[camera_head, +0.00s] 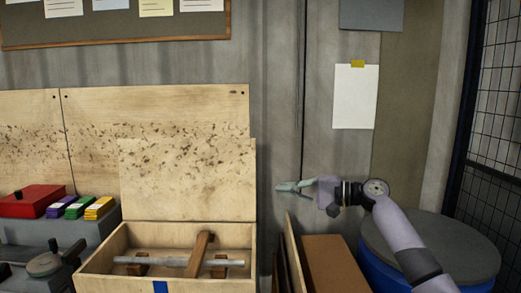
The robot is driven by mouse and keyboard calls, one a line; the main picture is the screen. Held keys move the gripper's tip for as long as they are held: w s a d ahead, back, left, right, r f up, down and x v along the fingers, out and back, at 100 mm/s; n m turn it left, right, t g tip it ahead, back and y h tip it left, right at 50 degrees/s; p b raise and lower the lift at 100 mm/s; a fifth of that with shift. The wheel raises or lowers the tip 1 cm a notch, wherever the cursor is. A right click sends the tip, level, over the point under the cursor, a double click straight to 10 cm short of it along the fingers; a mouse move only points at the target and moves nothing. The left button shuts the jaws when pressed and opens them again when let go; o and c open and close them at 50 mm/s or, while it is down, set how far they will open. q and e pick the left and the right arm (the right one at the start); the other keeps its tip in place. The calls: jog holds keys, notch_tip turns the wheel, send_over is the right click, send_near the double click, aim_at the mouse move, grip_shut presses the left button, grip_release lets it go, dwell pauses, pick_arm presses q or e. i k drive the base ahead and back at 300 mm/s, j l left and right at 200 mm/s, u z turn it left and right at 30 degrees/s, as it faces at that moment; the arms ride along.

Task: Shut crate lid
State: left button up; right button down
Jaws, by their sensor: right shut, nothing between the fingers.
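The wooden crate (100,262) stands at the lower middle of the head view. Its plywood lid (187,180) is open, standing upright at the crate's back edge. Inside the crate, a metal rod (165,261) lies across wooden supports. My right gripper (284,188) is shut and empty. It is to the right of the raised lid in the picture, apart from it, with its fingers pointing left. My left gripper is not in view.
A red box (30,200) and several coloured packs (78,207) sit left of the crate. Boards (330,262) lean at its right, beside a blue drum with a grey top (440,245). A mesh fence (497,120) stands at far right.

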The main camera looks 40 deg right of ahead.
aim_at(175, 180)
jog(key=i+l, duration=1)
jog(key=l, duration=0.15)
